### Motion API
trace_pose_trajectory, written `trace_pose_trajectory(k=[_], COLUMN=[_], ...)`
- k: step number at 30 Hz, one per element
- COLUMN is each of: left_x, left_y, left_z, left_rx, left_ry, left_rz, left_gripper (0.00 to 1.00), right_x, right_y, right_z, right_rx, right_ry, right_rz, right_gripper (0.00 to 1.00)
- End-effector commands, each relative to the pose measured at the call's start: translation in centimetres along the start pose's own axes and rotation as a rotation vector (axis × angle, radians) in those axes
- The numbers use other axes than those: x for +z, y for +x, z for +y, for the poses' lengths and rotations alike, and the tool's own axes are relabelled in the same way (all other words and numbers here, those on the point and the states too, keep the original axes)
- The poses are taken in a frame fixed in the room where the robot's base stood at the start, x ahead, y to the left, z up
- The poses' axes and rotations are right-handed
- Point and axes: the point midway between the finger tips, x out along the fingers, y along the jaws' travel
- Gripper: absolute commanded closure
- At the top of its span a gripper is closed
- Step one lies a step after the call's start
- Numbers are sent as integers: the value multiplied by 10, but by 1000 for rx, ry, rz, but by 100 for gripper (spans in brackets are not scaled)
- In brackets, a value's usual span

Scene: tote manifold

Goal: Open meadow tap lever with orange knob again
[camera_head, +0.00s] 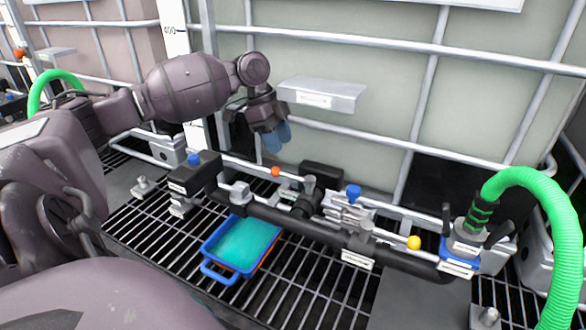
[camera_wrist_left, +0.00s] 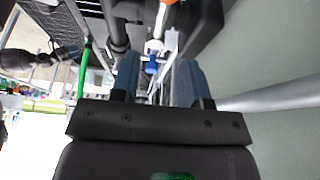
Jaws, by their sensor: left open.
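The orange knob (camera_head: 276,171) sits at the end of a light lever on the tap manifold, left of the middle in the head view. An orange spot at the top edge of the left wrist view (camera_wrist_left: 168,2) looks like the same knob. The black manifold pipe (camera_head: 310,234) runs along the grating; its labels are too small to read. My left gripper (camera_head: 276,138) is open and empty, its blue fingers pointing down, above and behind the orange knob and apart from it. The wrist view shows both fingers spread (camera_wrist_left: 158,80). My right gripper is not in view.
A blue tray with teal liquid (camera_head: 207,264) is on the grating below the pipe. A yellow knob (camera_head: 414,242) and a green hose (camera_head: 545,195) are at right. The caged tank, with a rail (camera_head: 370,142) and a grey ledge (camera_head: 322,95), stands close behind my gripper.

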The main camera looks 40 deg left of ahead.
Motion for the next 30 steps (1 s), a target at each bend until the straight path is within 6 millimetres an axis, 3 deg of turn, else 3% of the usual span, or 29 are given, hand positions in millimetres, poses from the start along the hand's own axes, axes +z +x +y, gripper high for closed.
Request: trace_pose_trajectory(k=[3,12,18,28,30], left_x=[1,0,0,0,0], left_y=[25,70,84,85,85], left_z=[0,0,0,0,0], left_rx=[5,3,1,0,0], left_ry=[0,0,1,1,1], left_rz=[-1,-1,0,-1,0], left_gripper=[58,58,58,58,68], right_x=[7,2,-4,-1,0], right_y=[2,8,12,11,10], right_z=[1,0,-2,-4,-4], right_rx=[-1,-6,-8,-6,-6], right_ry=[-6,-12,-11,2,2], right_rz=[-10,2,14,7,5], right_gripper=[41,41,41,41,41])
